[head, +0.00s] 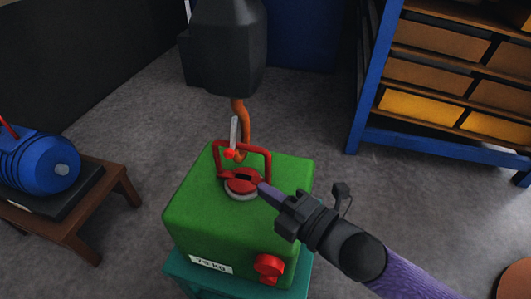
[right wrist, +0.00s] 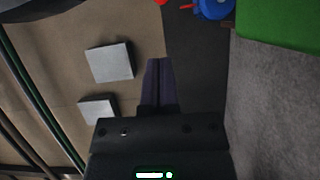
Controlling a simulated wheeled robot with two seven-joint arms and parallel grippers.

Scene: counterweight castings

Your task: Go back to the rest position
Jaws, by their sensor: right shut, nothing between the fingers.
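My right gripper (head: 264,188) is shut with nothing between its fingers. In the head view its fingertips appear at the round red and white part (head: 242,183) on top of the green casting (head: 205,215); I cannot tell whether they touch. In the right wrist view the closed dark fingers (right wrist: 159,80) point away from the camera. The green casting has a red handle frame (head: 243,145), a red knob (head: 268,267) and a "75 KG" label. An orange hook (head: 241,125) hangs from a dark hoist block (head: 228,45) at the handle. My left gripper is not in view.
The casting stands on a teal stand (head: 190,278). A blue motor (head: 40,163) sits on a wooden table (head: 85,215) at the left. A blue-framed shelf (head: 366,75) with yellow and brown bins stands at the back right. Grey floor is open between them.

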